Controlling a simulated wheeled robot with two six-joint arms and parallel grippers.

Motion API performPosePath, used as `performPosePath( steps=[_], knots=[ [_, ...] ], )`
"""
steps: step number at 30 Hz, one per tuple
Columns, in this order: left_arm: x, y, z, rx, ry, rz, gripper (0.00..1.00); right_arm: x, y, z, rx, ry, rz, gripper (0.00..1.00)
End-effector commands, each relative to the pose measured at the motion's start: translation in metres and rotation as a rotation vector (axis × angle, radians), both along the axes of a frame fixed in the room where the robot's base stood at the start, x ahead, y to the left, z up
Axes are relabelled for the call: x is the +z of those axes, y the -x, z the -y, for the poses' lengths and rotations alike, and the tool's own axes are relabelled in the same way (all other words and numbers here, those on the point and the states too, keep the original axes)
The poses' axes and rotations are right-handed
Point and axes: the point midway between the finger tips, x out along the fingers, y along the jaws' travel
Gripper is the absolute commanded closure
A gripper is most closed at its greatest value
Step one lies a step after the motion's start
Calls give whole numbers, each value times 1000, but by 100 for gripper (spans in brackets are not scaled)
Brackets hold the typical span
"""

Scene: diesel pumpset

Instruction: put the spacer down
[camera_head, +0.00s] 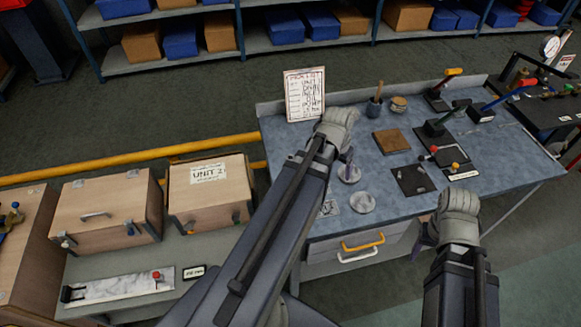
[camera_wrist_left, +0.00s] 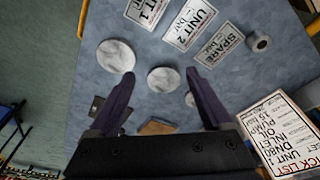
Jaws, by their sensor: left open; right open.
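A small grey ring-shaped piece (camera_wrist_left: 259,42), which looks like the spacer, sits on the blue-grey bench beside the SPARE card (camera_wrist_left: 224,46) in the left wrist view. I cannot make it out in the head view, where my left arm covers part of the bench. My left gripper (camera_wrist_left: 160,75) is open and empty over the bench, with the ring outside its fingers, to the right. It also shows in the head view (camera_head: 347,155). My right gripper (camera_head: 424,240) is in front of the bench's front edge, its fingers partly hidden.
Pale round discs (camera_head: 362,203) lie on the bench (camera_head: 290,150). UNIT 2 (camera_wrist_left: 190,24) and UNIT 1 cards lie beside SPARE. A pick list (camera_head: 305,95) stands at the back. Tools and a brown block (camera_head: 391,141) occupy the right. Wooden boxes (camera_head: 208,190) stand left.

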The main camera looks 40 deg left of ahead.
Motion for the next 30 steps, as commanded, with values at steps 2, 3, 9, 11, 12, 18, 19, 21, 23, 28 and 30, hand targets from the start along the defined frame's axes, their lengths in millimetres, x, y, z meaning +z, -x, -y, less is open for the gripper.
performPosePath(
  steps=[2,3,9,11,12,18,19,21,23,28,30],
  knots=[
    [-20,-6,-49,63,3,44,18,-22,0,0,0,0,0,40],
    [-25,-6,-69,89,3,66,18,-28,0,0,0,0,0,40],
    [-39,0,-154,188,-11,152,18,-48,0,0,0,0,0,40],
    [-41,3,-170,206,-16,170,18,-52,0,0,0,0,0,40],
    [-42,5,-179,216,-19,177,18,-53,0,0,0,0,0,40],
    [-43,9,-196,234,-27,196,18,-55,0,0,0,0,0,40],
    [-43,9,-196,234,-27,197,18,-55,0,0,0,0,0,40],
    [-44,9,-196,234,-27,196,18,-56,0,0,0,0,0,40],
    [-47,8,-196,234,-27,196,18,-59,0,0,0,0,0,40],
    [-62,2,-197,234,-26,195,18,-75,0,0,0,0,0,40],
    [-67,0,-197,234,-26,195,18,-80,0,0,0,0,0,40]
  ],
)
